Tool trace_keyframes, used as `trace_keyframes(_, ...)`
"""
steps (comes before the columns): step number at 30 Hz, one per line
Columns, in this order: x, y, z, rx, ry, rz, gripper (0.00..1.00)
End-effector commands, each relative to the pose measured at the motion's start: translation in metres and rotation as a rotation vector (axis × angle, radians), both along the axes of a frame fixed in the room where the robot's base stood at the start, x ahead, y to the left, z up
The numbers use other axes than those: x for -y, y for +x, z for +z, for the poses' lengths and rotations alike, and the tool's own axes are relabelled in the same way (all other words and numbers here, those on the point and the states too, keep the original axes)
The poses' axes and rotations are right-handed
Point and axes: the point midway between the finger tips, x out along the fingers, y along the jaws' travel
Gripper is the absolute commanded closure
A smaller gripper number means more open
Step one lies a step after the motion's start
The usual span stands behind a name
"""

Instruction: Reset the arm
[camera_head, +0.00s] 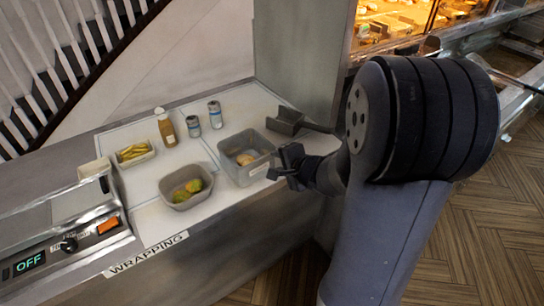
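My arm reaches in from the lower right, and its large joint fills the right-hand part of the view. My gripper (283,166) is dark and sits at the front right of the wrapping counter, close to the right side of a grey bin. It is small and partly turned away, so I cannot tell whether its fingers are apart. I see nothing clearly held in it.
The counter (150,215) carries a grey bin (257,174) with a round item, a tray with green-yellow pieces (187,187), a tray of fries (133,153), a bottle (166,128), two cans (215,114) and a dark holder (285,122). Floor (480,230) is open at right.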

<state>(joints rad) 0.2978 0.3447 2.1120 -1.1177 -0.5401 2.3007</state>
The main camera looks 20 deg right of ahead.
Motion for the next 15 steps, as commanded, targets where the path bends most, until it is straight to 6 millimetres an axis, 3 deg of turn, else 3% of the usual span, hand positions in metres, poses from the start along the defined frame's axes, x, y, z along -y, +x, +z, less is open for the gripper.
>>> trace_keyframes(5, 0.0031, -0.0108, 0.007, -0.001, -0.001, -0.001, 0.65)
trace_keyframes(15, 0.0029, -0.0114, 0.0063, -0.001, -0.001, 0.001, 0.65)
